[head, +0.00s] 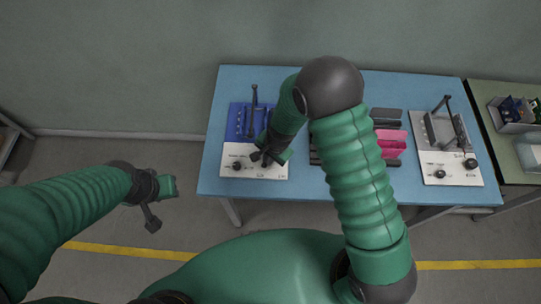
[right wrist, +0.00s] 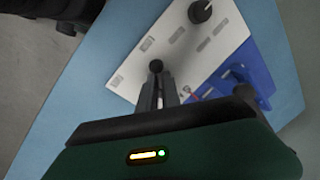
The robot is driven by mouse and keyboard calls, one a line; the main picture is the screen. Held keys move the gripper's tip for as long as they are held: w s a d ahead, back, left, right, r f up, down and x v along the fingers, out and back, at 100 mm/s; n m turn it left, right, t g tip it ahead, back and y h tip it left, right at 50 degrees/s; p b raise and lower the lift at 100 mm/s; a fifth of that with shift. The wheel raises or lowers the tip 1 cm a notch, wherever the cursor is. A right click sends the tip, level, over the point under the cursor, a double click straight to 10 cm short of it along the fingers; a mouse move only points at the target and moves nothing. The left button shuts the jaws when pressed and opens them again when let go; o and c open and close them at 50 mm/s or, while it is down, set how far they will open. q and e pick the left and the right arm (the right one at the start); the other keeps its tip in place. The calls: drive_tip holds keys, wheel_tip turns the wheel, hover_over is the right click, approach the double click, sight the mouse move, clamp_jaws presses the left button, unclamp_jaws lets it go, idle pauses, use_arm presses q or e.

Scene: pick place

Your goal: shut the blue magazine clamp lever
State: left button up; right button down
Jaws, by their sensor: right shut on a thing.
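The blue magazine (head: 236,122) sits at the left of the blue table, behind a white panel (head: 240,150). In the right wrist view the blue magazine (right wrist: 252,75) shows at right. My right gripper (head: 263,158) is down over the panel. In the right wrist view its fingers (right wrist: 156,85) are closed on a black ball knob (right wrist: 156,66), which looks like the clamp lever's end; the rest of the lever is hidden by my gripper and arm. My left gripper (head: 160,205) hangs empty left of the table; its jaw opening is unclear.
A dark post (head: 253,105) stands at the blue magazine. A black dial (head: 237,165) is on its panel. A similar grey fixture (head: 440,125) stands at right. Bare table lies right of the bars.

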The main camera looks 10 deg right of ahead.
drive_tip(key=shift+s+a+f+m, duration=0.2)
drive_tip(key=shift+s+a+m, duration=0.1)
drive_tip(key=shift+m, duration=0.1)
drive_tip(key=c, duration=1.6)
unclamp_jaws()
drive_tip(key=shift+c, duration=0.2)
drive_tip(key=shift+o, duration=0.6)
drive_tip(key=shift+w, duration=0.1)
drive_tip(key=shift+r, duration=0.1)
drive_tip(key=shift+w, duration=0.1)
wheel_tip(320, 180, up, 16)
drive_tip(key=s+d+p, duration=0.1)
drive_tip(key=s+p, duration=0.1)
drive_tip(key=p, duration=0.1)
drive_tip(key=shift+s+d+r, duration=0.25)
drive_tip(key=shift+d, duration=0.15)
drive_tip(key=shift+o, duration=0.3)
